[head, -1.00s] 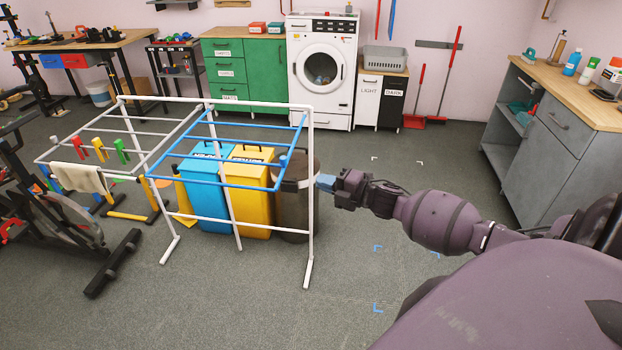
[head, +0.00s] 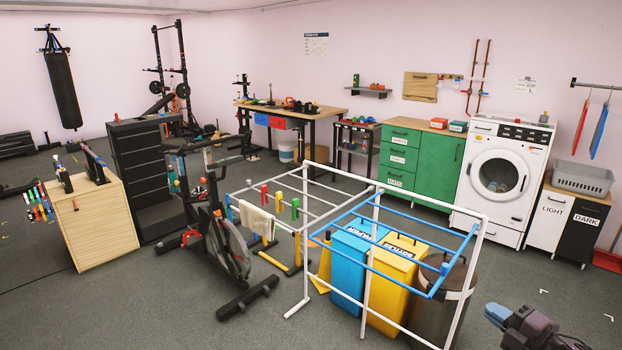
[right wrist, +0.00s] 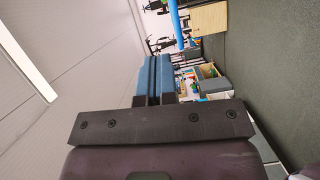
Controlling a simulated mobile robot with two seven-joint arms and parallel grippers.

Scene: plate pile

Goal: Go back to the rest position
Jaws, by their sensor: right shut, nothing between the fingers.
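My right gripper (head: 494,313) shows at the lower right of the head view, with blue fingertips and a dark body. It is beside the dark bin at the right end of the drying rack, apart from it as far as I can see. In the right wrist view its two blue fingers (right wrist: 154,78) lie together with nothing between them. My left gripper is in neither view.
A white drying rack (head: 477,262) with blue bars stands in front, around a blue bin (head: 348,265), a yellow bin (head: 392,290) and a dark bin (head: 431,312). An exercise bike (head: 222,245) stands left of it. Open floor (head: 130,310) lies at the lower left.

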